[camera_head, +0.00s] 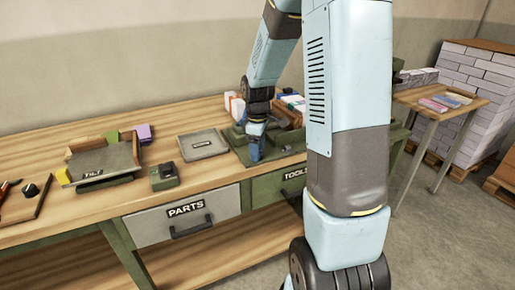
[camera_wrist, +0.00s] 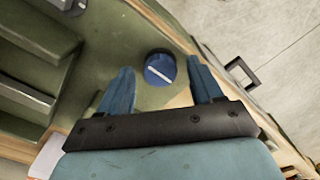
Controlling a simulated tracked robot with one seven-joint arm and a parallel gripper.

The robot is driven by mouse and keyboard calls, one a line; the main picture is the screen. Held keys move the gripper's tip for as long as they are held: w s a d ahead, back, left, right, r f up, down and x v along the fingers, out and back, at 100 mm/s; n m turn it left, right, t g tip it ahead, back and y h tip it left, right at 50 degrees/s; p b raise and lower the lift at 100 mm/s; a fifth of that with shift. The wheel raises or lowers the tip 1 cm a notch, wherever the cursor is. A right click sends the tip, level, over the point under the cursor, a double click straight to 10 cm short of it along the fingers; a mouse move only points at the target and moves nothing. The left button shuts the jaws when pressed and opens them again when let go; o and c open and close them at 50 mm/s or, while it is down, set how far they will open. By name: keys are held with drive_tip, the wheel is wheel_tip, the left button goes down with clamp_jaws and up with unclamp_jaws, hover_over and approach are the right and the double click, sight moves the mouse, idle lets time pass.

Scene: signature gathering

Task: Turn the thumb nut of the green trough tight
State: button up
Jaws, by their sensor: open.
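The thumb nut (camera_wrist: 160,69) is a round dark knob with a blue top and a white line across it. It stands on a flat green part of the green trough (camera_wrist: 105,45) in the wrist view. My gripper (camera_wrist: 160,64) is open, with one blue finger on each side of the nut and a gap visible on both sides. Whether the fingertips are down at the nut's height I cannot tell. In the head view my gripper (camera_head: 255,156) points down over the green trough (camera_head: 238,148), and the nut is not discernible there.
Left on the bench are a tray marked TILT (camera_head: 105,160), a small green box (camera_head: 165,176) and a grey plate (camera_head: 203,144). PARTS (camera_head: 187,212) and TOOLS drawers are below. A drawer handle (camera_wrist: 240,72) shows beyond the bench edge. Boxes stand behind the trough.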

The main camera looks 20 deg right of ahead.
drive_tip(key=c, duration=1.1)
drive_tip(key=shift+o, duration=0.2)
drive_tip(key=m, duration=1.4)
drive_tip(key=shift+m, duration=1.9)
